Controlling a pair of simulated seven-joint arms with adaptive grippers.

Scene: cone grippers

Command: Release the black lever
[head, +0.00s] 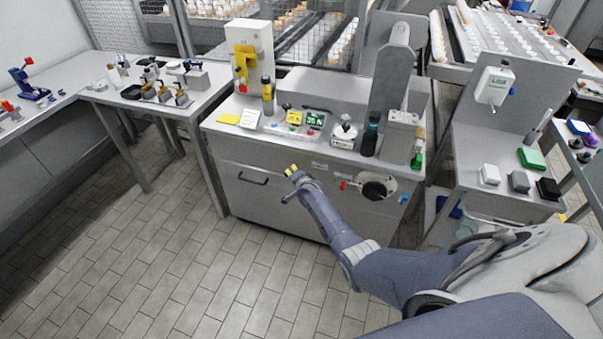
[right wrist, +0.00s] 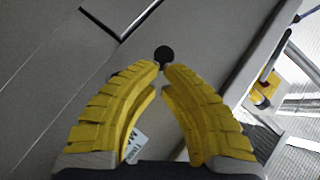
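The black lever (right wrist: 164,53) shows in the right wrist view as a round dark knob right at my fingertips, in front of the grey cabinet face. My right gripper (right wrist: 161,67) has yellow ribbed fingers that curve in until the tips almost meet. The tips are shut on the lever just below its knob; the stem is mostly hidden between them. In the head view my right gripper (head: 291,171) is in front of the upper cabinet face, and I cannot make out the held knob there. My left gripper is not in view.
The grey cabinet (head: 270,186) carries a drawer handle (head: 252,179), a round dark port (head: 376,187) and a top with bottles and a green display (head: 315,119). Side tables with small items stand left and right. The tiled floor in front is clear.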

